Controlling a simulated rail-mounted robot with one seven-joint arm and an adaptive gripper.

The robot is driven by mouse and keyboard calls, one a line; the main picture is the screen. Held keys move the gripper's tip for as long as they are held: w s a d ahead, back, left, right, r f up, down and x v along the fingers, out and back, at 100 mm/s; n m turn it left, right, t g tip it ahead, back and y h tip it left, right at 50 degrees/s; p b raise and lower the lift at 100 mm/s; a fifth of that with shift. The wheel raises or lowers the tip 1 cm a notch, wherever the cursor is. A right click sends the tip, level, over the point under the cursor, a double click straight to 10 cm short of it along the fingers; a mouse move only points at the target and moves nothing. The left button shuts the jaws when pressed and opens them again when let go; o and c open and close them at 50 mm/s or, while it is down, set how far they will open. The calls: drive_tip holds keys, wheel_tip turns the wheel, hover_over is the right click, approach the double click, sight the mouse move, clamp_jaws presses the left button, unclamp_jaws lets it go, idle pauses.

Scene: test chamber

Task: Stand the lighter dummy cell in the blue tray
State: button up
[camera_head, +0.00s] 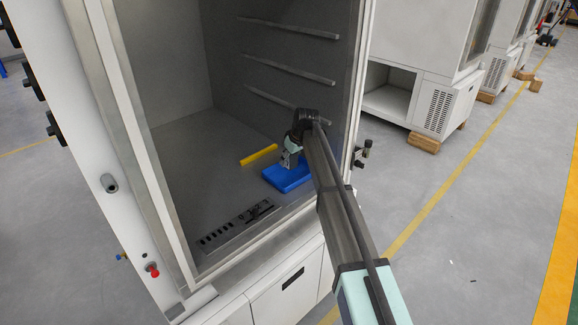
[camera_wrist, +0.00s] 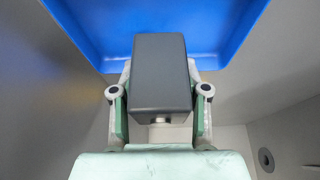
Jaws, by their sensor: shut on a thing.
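The blue tray (camera_head: 290,182) lies on the chamber floor near the right wall; in the wrist view its blue floor and raised rim (camera_wrist: 82,22) fill the top. My gripper (camera_wrist: 160,92) is shut on a dark grey block-shaped dummy cell (camera_wrist: 160,70), with one finger on each side. A small metal stub shows at the cell's near end. In the head view my gripper (camera_head: 290,158) is over the blue tray, and the cell is too small and covered to make out. I cannot tell whether the cell touches the tray, or how its weight compares.
A yellow bar (camera_head: 259,155) lies on the chamber floor left of the tray. A dark slotted strip (camera_head: 235,226) lies near the front sill. Rails (camera_head: 290,70) run along the right wall close to my arm. The floor at the back left is clear.

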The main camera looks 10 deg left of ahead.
sight(294, 155)
drive_tip(key=shift+f+p, duration=0.5)
drive_tip(key=shift+f, duration=1.45)
drive_tip(key=shift+f, duration=0.15)
drive_tip(key=o, duration=1.2)
drive_tip(key=b+v, duration=0.3)
drive_tip(key=v, duration=0.9)
